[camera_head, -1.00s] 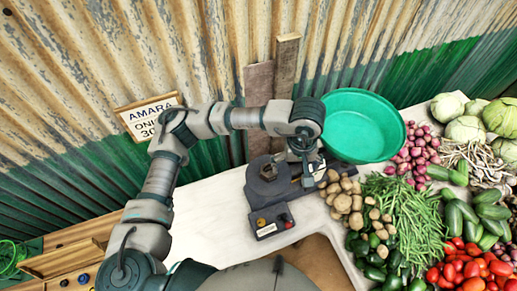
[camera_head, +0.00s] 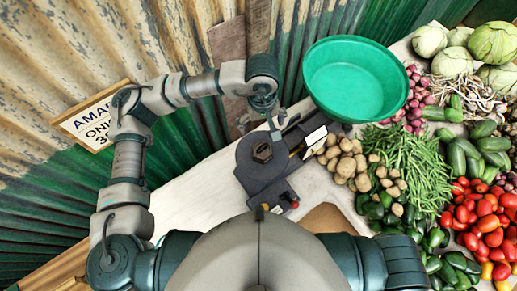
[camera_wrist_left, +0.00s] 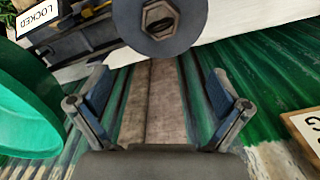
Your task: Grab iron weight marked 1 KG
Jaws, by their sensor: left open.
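A dark, faceted iron weight (camera_head: 249,163) with a hexagonal centre sits on the black balance (camera_head: 272,190) on the table. No 1 KG marking can be read on it. In the wrist view the weight (camera_wrist_left: 188,38) is a dark round disc at the top centre, ahead of the fingertips. My right gripper is not in view.
A green basin (camera_head: 356,80) stands right of the gripper, and its rim shows at left in the wrist view. Potatoes (camera_head: 345,160) and other vegetables crowd the table's right side. A corrugated wall and wooden planks (camera_head: 228,55) stand behind. The table left of the balance (camera_head: 200,195) is clear.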

